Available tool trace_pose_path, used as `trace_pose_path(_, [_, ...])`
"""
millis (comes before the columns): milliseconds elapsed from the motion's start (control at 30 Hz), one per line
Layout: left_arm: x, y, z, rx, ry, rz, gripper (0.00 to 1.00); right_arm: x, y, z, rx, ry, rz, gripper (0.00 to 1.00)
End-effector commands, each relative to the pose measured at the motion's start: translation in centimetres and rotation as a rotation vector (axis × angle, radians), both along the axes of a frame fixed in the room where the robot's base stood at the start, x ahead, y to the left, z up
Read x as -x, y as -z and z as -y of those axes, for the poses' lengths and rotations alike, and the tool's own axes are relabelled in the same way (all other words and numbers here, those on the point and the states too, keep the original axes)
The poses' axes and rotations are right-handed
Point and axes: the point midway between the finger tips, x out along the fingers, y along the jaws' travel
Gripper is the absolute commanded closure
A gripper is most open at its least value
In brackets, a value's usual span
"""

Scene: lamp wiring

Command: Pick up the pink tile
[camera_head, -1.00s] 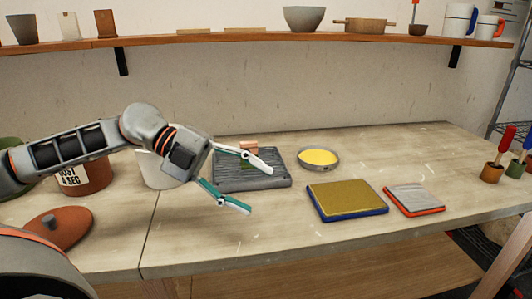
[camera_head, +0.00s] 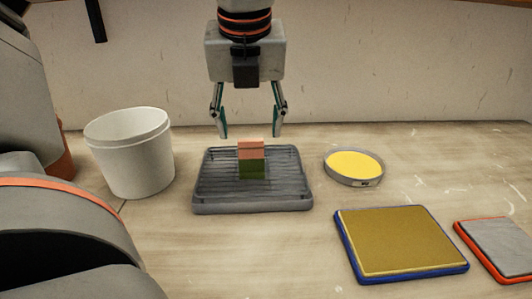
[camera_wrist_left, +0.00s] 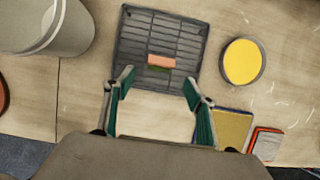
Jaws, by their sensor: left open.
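The pink tile (camera_head: 250,148), salmon coloured, shows upright with a green tile (camera_head: 252,170) below or in front of it on a dark grey slatted rack (camera_head: 205,207). In the left wrist view, the pink tile (camera_wrist_left: 161,61) lies along the top of the green one, near the rack's middle. My left gripper (camera_head: 250,133) points down, open and empty, its fingertips on either side of the tile's line and apart from it. In the left wrist view, its fingers (camera_wrist_left: 158,80) spread wider than the tile. My right gripper is not in view.
A white bucket (camera_head: 135,160) stands left of the rack. A round dish with yellow filling (camera_head: 354,164) is right of it. A blue-edged tray with a gold pad (camera_head: 400,243) and a red-edged grey pad (camera_head: 502,250) lie at front right. Bare table lies between.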

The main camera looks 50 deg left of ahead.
Motion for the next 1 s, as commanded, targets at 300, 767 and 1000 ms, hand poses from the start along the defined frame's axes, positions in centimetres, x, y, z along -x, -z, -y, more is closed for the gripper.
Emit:
trace_pose_path(300, [-0.7, 2.4, -0.9, -0.008, -0.005, 0.000, 0.44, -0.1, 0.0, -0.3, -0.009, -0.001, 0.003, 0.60])
trace_pose_path(767, [-2.7, 6.6, -3.2, -0.008, -0.005, 0.002, 0.44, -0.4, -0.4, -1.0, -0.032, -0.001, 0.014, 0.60])
trace_pose_path(1000, [-2.7, 6.5, -3.2, -0.009, -0.004, 0.004, 0.47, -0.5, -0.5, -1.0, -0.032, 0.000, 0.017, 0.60])
